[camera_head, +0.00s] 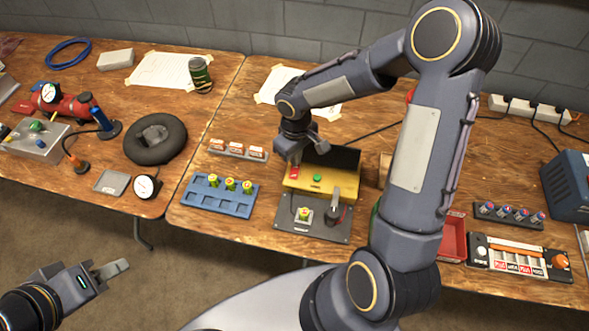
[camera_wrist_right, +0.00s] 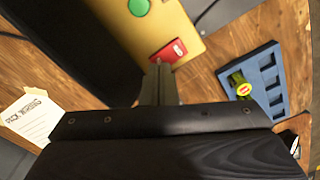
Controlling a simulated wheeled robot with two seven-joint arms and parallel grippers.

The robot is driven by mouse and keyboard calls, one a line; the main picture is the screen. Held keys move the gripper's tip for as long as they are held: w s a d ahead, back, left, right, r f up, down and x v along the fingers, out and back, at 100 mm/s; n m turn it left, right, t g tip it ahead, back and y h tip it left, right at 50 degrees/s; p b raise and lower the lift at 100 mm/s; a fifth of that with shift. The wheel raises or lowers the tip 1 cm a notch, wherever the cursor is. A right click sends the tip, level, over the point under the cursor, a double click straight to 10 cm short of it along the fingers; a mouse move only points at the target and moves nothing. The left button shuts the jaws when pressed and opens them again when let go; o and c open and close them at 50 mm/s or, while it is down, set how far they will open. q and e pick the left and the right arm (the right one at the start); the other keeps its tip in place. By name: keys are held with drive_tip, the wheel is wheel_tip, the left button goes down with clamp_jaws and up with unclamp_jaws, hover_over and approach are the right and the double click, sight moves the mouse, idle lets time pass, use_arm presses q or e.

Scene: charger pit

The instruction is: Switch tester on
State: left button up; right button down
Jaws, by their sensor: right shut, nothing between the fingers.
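The tester is a yellow box (camera_head: 325,184) with a dark raised panel at its back, on the right-hand table. On its yellow face are a red rocker switch (camera_head: 293,173) and a green round button (camera_head: 317,178). My right gripper (camera_head: 296,158) is shut and empty, pointing down at the red switch. In the right wrist view its fingertips (camera_wrist_right: 159,68) are right at the edge of the red switch (camera_wrist_right: 170,52); I cannot tell whether they touch. The green button (camera_wrist_right: 139,7) shows beyond. My left gripper (camera_head: 118,268) is off the table's front edge, seen side-on and empty.
In front of the tester is a dark plate (camera_head: 300,228) with a battery and a lever. A blue battery tray (camera_head: 203,194) stands to the left. My right arm hides part of the table; a red tray (camera_head: 453,240) lies beyond it.

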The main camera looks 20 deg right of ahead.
drive_tip(key=shift+f+b, duration=0.85)
drive_tip(key=shift+f, duration=0.1)
idle(0.3)
drive_tip(key=shift+r+p, duration=2.55)
drive_tip(key=shift+r, duration=0.95)
drive_tip(key=s+d+r+m+t+y, duration=0.1)
drive_tip(key=s+d+r+m+t, duration=0.15)
drive_tip(key=s+r, duration=0.75)
drive_tip(key=s+a+r+m+t+y, duration=0.2)
drive_tip(key=s+r, duration=0.3)
drive_tip(key=s, duration=0.4)
drive_tip(key=shift+s+a+r+m+t+y, duration=0.25)
drive_tip(key=shift+s+a+m+t+y, duration=0.25)
drive_tip(key=shift+m, duration=0.35)
